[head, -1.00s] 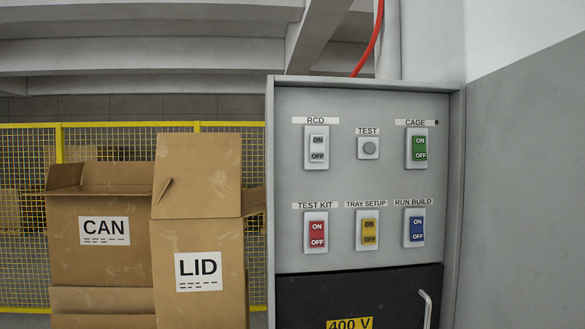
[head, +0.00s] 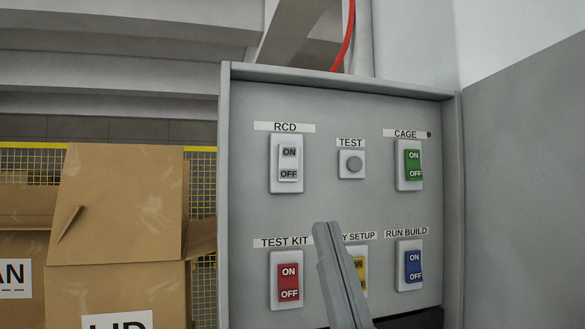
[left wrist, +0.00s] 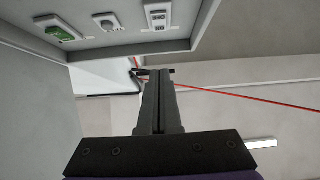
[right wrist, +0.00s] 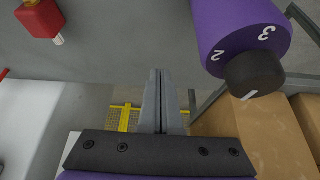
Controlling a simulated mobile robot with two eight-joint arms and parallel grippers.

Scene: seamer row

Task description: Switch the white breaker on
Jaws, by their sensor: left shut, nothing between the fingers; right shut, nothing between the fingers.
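The white breaker (head: 289,162) is the RCD rocker at the upper left of the grey panel (head: 330,205). Which half is pressed in is hard to tell. It also shows at the top of the left wrist view (left wrist: 158,16). My left gripper (head: 326,228) is shut and empty. In the head view its tips are below and right of the white breaker, covering part of the TRAY SETUP label. No contact with the white breaker shows. My right gripper (right wrist: 156,74) is shut and empty, seen only in its own wrist view.
The grey TEST button (head: 354,164) and green CAGE breaker (head: 413,163) share the top row. Below are the red (head: 288,282), yellow (head: 360,270) and blue (head: 412,266) breakers. Cardboard boxes (head: 125,220) stand left of the panel; a wall (head: 530,190) is at right.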

